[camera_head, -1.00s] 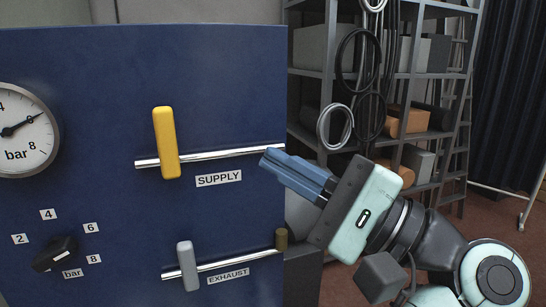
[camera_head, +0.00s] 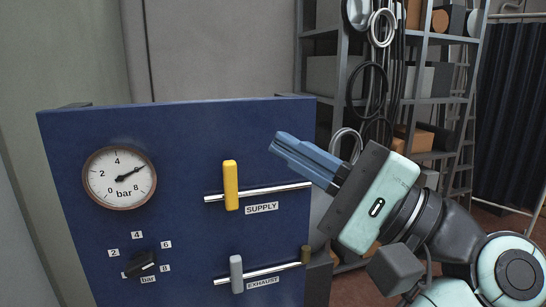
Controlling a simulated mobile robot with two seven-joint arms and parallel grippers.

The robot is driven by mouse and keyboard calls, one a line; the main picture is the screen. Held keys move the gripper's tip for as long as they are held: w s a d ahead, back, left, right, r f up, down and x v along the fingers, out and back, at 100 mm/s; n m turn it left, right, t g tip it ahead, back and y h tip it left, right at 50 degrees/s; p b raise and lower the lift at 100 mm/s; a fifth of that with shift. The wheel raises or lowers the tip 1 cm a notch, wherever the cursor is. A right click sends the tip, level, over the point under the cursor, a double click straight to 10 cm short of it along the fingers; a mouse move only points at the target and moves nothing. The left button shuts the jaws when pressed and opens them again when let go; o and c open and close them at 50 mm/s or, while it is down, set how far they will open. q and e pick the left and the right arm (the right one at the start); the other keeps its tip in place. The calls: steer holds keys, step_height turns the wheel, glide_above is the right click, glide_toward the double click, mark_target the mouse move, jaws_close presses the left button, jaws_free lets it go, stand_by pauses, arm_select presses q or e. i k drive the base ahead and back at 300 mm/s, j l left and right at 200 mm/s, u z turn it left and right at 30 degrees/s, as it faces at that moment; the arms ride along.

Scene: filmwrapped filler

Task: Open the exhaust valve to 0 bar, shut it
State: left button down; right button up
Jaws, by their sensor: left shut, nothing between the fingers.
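The grey exhaust handle (camera_head: 236,274) stands upright, crosswise to its silver pipe (camera_head: 272,267), above the EXHAUST label (camera_head: 263,283). The yellow supply handle (camera_head: 231,186) is also upright across its pipe (camera_head: 280,191). The round gauge (camera_head: 120,194) has its needle pointing up and right, at about 6 bar. My left gripper (camera_head: 274,143) is shut and empty. Its blue fingers point up and left, in front of the panel's upper right, above the SUPPLY label (camera_head: 262,208). It appears apart from both handles. My right gripper is not in view.
The blue panel (camera_head: 190,135) carries a black knob (camera_head: 141,263) at its lower left, with numbers around it. Behind stands a metal shelf (camera_head: 450,40) with hoses and boxes.

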mark_target(235, 261)
steer(key=k+j, duration=0.6)
steer(key=k, duration=0.15)
steer(key=k+j, duration=0.55)
steer(key=k, duration=0.15)
